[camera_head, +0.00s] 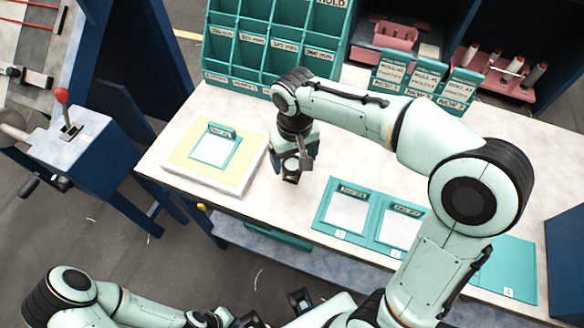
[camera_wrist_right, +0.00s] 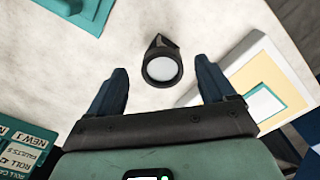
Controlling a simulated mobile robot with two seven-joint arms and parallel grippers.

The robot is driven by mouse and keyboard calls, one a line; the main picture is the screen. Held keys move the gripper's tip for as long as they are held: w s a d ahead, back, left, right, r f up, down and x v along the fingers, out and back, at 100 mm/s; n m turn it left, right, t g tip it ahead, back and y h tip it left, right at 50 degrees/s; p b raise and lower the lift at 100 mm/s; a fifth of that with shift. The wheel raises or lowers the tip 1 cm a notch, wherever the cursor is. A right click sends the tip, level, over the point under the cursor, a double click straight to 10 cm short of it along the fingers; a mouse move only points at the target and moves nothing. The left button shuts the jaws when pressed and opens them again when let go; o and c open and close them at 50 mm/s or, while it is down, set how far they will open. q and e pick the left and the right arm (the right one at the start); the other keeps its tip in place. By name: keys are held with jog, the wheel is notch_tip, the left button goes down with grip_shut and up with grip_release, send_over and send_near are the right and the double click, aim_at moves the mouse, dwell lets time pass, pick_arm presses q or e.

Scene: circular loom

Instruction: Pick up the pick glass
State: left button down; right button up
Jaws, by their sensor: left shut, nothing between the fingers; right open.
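The pick glass (camera_wrist_right: 162,66) is a small black magnifier with a round pale lens. It rests on the pale worktop. In the head view the pick glass (camera_head: 291,178) shows just below my right gripper (camera_head: 293,164), partly covered by it. In the right wrist view my right gripper (camera_wrist_right: 163,78) is open, with one finger to each side of the pick glass near the fingertips. Neither finger visibly touches it. My left gripper (camera_head: 300,300) is shut and empty at the bottom of the head view, in front of the table and away from the pick glass.
A white and yellow block with a teal card holder (camera_head: 237,158) lies left of the pick glass. Teal numbered panels (camera_head: 323,215) lie to its right. A teal pigeonhole rack (camera_head: 262,65) and teal label boxes (camera_head: 425,75) stand behind. Worktop around the glass is clear.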

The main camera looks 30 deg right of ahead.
aim_at(293, 165)
jog(key=shift+f, duration=2.75)
jog(key=shift+a, duration=0.1)
jog(key=c, duration=1)
